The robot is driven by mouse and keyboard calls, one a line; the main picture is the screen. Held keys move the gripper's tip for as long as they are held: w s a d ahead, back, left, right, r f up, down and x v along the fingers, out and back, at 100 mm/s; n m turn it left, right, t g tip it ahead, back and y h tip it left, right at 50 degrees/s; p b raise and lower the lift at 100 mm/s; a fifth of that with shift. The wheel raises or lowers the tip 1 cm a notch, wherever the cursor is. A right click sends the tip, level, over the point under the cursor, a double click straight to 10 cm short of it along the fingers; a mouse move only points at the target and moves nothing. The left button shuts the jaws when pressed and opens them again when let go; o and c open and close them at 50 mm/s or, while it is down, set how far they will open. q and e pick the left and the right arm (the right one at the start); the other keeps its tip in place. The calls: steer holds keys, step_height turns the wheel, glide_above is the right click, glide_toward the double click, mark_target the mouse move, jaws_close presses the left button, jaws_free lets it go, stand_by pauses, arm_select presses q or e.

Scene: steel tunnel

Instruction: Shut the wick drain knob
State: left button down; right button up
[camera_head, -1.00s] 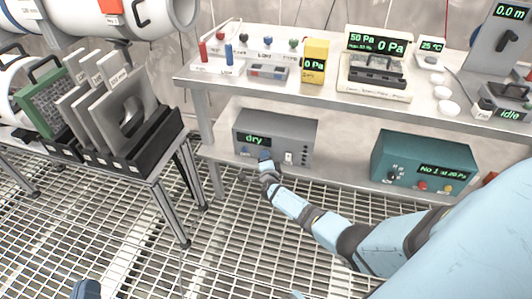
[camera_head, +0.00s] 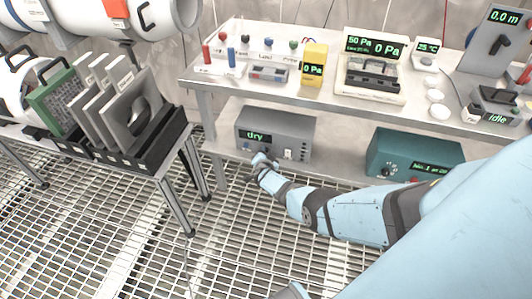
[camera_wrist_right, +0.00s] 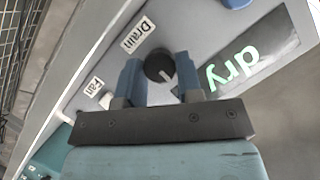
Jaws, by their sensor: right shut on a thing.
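The grey box (camera_head: 290,133) with the green "dry" readout (camera_head: 256,136) sits on the lower shelf. In the right wrist view, its dark round drain knob (camera_wrist_right: 158,66) is beside the label "Drain" (camera_wrist_right: 138,34). A pale pointer mark on the knob points toward the lower right of that picture. My right gripper (camera_wrist_right: 159,78) is shut on the drain knob, with one blue finger on each side. In the head view, my right gripper (camera_head: 261,160) is at the box's lower front and hides the knob. My left gripper is not in view.
A "Fan" label (camera_wrist_right: 93,87) is close to the gripper. A teal box (camera_head: 415,152) stands right on the lower shelf (camera_head: 345,166). The upper shelf (camera_head: 300,92) holds instruments above my arm. A rack of plates (camera_head: 120,110) stands left. Grated floor is open in front.

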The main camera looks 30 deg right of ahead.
stand_by(0.3)
steer(key=o, duration=0.6)
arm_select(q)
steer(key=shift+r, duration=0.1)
arm_select(e)
steer(key=shift+o, duration=0.2)
steer(key=shift+s+a+r+p, duration=0.1)
steer(key=shift+s+r+p, duration=0.05)
steer(key=shift+p, duration=0.2)
arm_select(q)
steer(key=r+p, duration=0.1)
steer(key=p, duration=0.2)
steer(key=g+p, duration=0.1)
steer(key=p, duration=0.3)
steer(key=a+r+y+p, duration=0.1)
steer(key=p, duration=0.2)
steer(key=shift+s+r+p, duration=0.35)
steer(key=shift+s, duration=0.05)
arm_select(e)
steer(key=v, duration=1.3)
steer(key=shift+a, duration=0.2)
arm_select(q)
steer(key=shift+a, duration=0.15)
arm_select(e)
steer(key=shift+s, duration=0.1)
